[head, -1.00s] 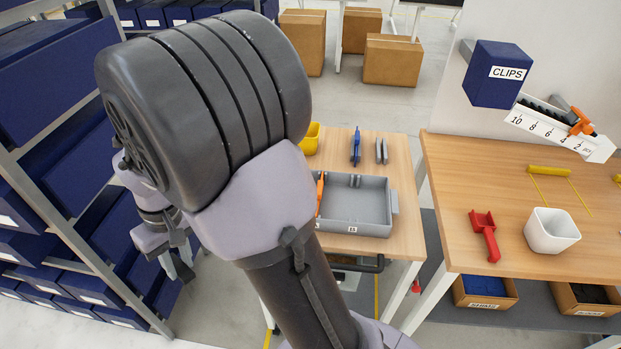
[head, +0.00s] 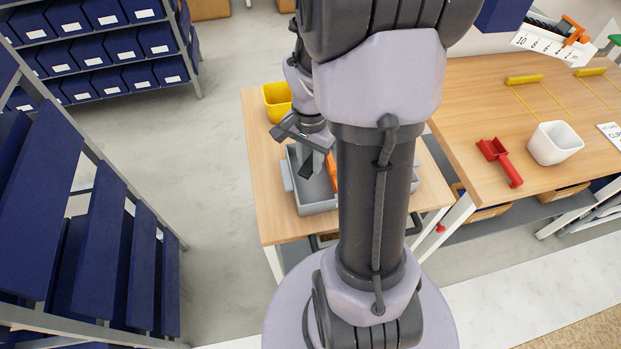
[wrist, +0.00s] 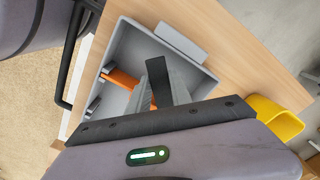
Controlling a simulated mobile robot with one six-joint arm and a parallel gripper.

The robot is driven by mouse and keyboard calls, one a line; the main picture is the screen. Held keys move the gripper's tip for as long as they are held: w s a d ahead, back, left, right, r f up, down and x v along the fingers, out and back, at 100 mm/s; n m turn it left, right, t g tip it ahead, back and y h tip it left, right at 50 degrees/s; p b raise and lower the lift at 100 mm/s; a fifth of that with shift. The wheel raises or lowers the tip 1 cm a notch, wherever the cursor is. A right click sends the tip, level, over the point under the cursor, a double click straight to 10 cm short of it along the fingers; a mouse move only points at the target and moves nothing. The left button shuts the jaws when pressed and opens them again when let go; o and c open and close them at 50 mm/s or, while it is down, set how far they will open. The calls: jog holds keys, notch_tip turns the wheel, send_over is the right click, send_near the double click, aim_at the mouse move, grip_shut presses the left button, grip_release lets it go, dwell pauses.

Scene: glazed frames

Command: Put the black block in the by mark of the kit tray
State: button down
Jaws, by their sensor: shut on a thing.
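The grey kit tray (head: 318,208) sits on the small wooden table, partly hidden behind my arm. It also shows in the wrist view (wrist: 116,45), with orange-handled tools (wrist: 122,78) inside. My gripper (head: 314,165) is over the tray, pointing down. It is shut on a dark piece, which looks like the black block (head: 306,166). In the wrist view the black block (wrist: 157,80) stands out between the fingers, above the tray's inside. I cannot tell whether it touches the tray floor. The mark for the block cannot be made out.
A yellow bin (head: 277,101) stands at the table's back left. Shelving with blue boxes (head: 120,45) stands at left. The floor between is clear.

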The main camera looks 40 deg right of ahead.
aim_at(310, 182)
notch_tip(310, 182, down, 6)
jog(key=shift+b, duration=1.2)
jog(key=shift+r, duration=0.2)
jog(key=shift+f, duration=0.15)
jog(key=c, duration=1.2)
grip_release()
